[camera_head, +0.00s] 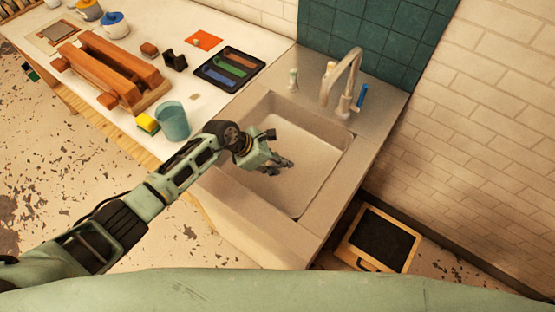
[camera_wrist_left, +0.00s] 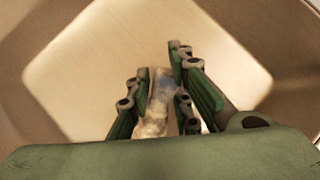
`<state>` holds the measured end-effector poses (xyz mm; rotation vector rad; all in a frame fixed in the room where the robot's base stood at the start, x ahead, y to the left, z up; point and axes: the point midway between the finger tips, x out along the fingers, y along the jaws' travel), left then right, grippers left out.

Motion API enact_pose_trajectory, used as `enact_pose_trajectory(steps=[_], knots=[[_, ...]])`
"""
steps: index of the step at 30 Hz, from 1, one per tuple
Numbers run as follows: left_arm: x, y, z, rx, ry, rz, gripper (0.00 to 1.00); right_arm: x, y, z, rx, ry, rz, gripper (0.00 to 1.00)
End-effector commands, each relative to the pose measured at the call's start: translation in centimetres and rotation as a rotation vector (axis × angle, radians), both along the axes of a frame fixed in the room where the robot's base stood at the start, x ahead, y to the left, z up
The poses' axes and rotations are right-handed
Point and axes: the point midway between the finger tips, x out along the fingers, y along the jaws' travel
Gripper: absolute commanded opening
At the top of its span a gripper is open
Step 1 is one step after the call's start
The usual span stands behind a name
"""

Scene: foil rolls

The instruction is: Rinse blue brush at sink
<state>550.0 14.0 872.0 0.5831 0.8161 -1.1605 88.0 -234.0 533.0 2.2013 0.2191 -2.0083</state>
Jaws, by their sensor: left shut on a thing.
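The sink (camera_head: 320,160) is a pale basin set in the counter, with a tall curved faucet (camera_head: 352,75) behind it. My left gripper (camera_head: 282,166) reaches into the basin from the left. In the left wrist view my left gripper (camera_wrist_left: 160,95) is shut on a slim pale thing (camera_wrist_left: 156,105) with a faint bluish-grey side. I cannot tell if it is the blue brush. A slim blue upright piece (camera_head: 362,95) stands beside the faucet. My right gripper is not in view.
A blue-green cup (camera_head: 173,122) and a yellow-green sponge (camera_head: 148,124) stand left of the sink. A black tray (camera_head: 257,66) with coloured strips, a wooden rack (camera_head: 112,70) and an orange card (camera_head: 204,40) lie farther back. A soap bottle (camera_head: 293,80) stands behind the basin.

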Motion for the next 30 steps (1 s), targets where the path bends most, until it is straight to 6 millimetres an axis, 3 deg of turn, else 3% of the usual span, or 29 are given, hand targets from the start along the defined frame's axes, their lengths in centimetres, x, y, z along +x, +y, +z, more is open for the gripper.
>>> enact_pose_trajectory(steps=[3,13,30], knots=[[0.0,0.0,-1.7,0.0,0.001,0.0,0.0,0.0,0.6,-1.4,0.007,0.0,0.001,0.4],[0.0,0.0,-4.5,0.001,0.0,0.0,0.0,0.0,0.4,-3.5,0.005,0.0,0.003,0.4],[0.0,0.0,-5.2,0.001,0.0,0.0,0.0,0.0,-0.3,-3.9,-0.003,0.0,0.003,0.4]])
